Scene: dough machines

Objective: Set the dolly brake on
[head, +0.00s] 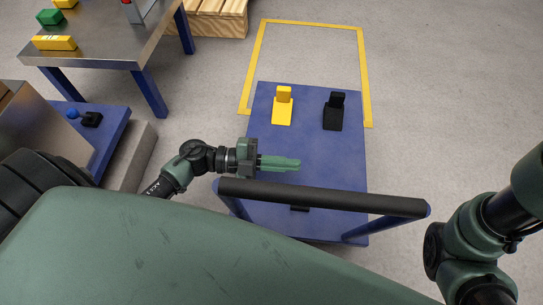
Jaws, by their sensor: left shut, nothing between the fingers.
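The dolly (330,160) is a blue flat platform with a black push bar (320,196) across its near end. Near its far end stand a yellow pedal-like piece (283,108) on the left and a black one (334,113) on the right. Each has an upright tab at its far side. I cannot tell from the picture which is the brake or how it is set. My left gripper (298,163) is shut and empty, over the dolly's left half, nearer than both pieces and just beyond the bar. My right gripper is out of view; only its arm shows at the right.
A yellow floor outline (365,75) surrounds the dolly's far end. A metal-topped table (100,45) with green and yellow blocks stands at upper left, beside a wooden pallet (215,20). A blue surface with a blue-knobbed lever (90,118) is at left. Floor to the right is clear.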

